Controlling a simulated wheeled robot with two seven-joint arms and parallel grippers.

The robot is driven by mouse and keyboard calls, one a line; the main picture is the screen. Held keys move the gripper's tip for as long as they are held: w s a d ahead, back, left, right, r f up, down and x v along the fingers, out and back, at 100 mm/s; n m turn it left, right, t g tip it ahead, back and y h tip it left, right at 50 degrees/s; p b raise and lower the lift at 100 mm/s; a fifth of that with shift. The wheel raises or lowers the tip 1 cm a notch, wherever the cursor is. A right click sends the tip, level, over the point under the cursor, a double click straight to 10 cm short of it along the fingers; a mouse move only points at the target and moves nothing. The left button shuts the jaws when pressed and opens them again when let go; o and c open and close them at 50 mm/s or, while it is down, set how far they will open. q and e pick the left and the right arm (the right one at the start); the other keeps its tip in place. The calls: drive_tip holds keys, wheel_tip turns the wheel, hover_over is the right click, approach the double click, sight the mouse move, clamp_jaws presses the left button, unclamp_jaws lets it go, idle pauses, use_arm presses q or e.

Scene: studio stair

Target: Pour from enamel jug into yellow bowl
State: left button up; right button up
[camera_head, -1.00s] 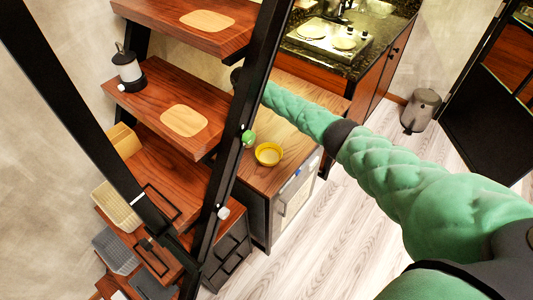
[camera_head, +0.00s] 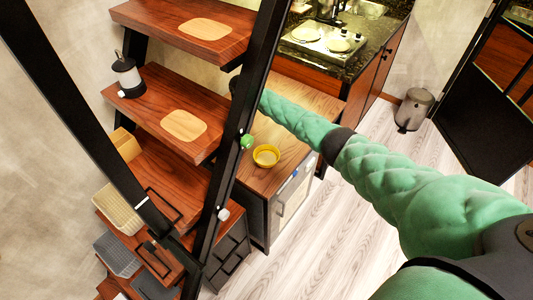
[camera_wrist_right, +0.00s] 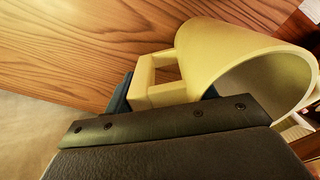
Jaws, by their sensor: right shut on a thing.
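The enamel jug (camera_wrist_right: 215,52), pale yellow with a square handle, fills the upper right of the right wrist view, with its wide open mouth facing right. My right gripper (camera_wrist_right: 165,92) is shut on the jug's handle; dark blue finger parts show at the handle's sides. The jug's contents are not visible. The yellow bowl (camera_head: 266,156) stands upright on the wooden cabinet top (camera_head: 270,181) in the head view. My green right arm reaches over this top, and its far end goes behind the black stair post, hiding gripper and jug there. My left gripper is not in view.
The slanted black stair post (camera_head: 236,130) stands left of the bowl. A small green object (camera_head: 247,142) is near the post. A counter with a hob (camera_head: 322,38) stands behind; a bin (camera_head: 414,109) is at right.

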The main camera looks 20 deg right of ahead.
drive_tip(key=shift+s+d+r+t+y+p, duration=0.45)
drive_tip(key=shift+r+t+y+p, duration=0.15)
drive_tip(key=shift+t+p, duration=0.1)
drive_tip(key=s+d+t+y, duration=0.1)
drive_tip(key=t+y, duration=0.1)
drive_tip(key=s+d+t+y, duration=0.1)
drive_tip(key=s+t+y, duration=0.1)
drive_tip(key=shift+d+r+t+y, duration=0.1)
drive_tip(key=shift+d+t+y, duration=0.2)
drive_tip(key=shift+d, duration=0.1)
drive_tip(key=shift+s+d+f+t+y, duration=0.15)
drive_tip(key=shift+f+t+y, duration=0.1)
drive_tip(key=shift+t+y, duration=0.25)
idle(1.9)
drive_tip(key=shift+s+f+t+y+b, duration=0.1)
drive_tip(key=shift+t+y+b, duration=0.2)
drive_tip(key=shift+b, duration=0.05)
idle(0.9)
